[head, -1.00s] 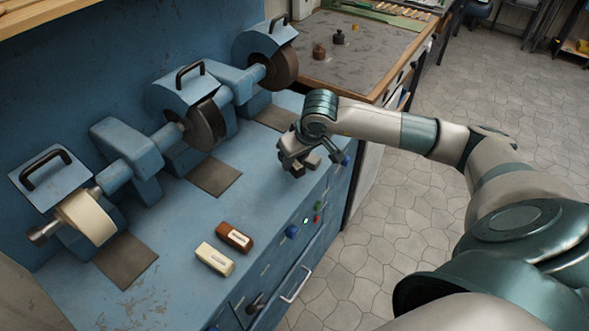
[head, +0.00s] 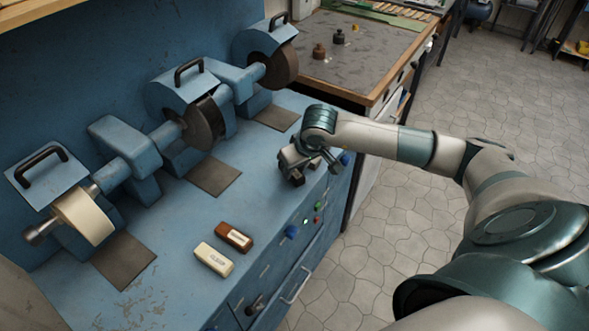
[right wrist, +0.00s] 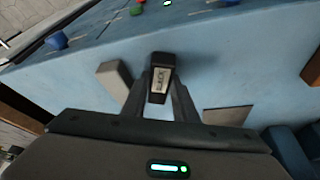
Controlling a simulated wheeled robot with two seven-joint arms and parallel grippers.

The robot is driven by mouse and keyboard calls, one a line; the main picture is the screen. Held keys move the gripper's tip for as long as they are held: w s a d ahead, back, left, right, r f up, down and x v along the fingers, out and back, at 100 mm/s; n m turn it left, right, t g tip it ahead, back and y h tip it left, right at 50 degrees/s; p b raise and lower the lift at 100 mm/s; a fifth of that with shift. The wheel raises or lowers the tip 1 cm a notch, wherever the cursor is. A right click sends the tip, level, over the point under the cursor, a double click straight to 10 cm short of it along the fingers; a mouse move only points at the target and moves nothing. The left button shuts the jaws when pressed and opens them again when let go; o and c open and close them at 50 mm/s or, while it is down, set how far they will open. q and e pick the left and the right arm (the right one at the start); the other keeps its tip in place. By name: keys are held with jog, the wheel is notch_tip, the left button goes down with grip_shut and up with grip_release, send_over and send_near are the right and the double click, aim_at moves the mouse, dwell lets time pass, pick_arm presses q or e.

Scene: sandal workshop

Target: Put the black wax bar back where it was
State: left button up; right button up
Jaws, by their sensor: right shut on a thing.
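My right gripper (head: 309,173) is over the blue bench top, near its front edge. It is shut on the black wax bar (right wrist: 160,75), which shows between the fingertips in the right wrist view with a pale label. In the head view the black bar (head: 297,179) shows only partly under the gripper. A grey bar (right wrist: 115,78) lies close beside it on the bench. I cannot tell if the black bar touches the bench. A brown bar (head: 234,237) and a cream bar (head: 214,259) lie further left along the front edge. My left gripper is not in view.
Grinding and polishing wheels (head: 203,122) stand along the back of the blue bench (head: 190,225), with dark mats (head: 214,176) in front. Knobs and buttons (head: 291,232) line the front face. A grey-topped table (head: 345,70) stands behind at the right.

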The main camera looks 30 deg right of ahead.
aim_at(297, 174)
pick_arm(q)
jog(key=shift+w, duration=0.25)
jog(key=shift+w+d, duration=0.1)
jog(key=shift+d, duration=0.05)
pick_arm(e)
jog(key=o, duration=1.1)
jog(key=shift+c, duration=0.2)
jog(key=shift+r, duration=0.1)
jog(key=shift+s+r, duration=0.2)
jog(key=shift+r, duration=0.45)
jog(key=shift+s+r+b, duration=0.35)
jog(key=shift+r, duration=0.3)
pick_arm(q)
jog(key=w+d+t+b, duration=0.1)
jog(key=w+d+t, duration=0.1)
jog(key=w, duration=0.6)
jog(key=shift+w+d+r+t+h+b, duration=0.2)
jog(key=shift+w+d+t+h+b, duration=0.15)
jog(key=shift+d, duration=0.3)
pick_arm(e)
jog(key=v, duration=0.9)
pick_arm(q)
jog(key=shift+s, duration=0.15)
pick_arm(e)
jog(key=shift+r, duration=0.1)
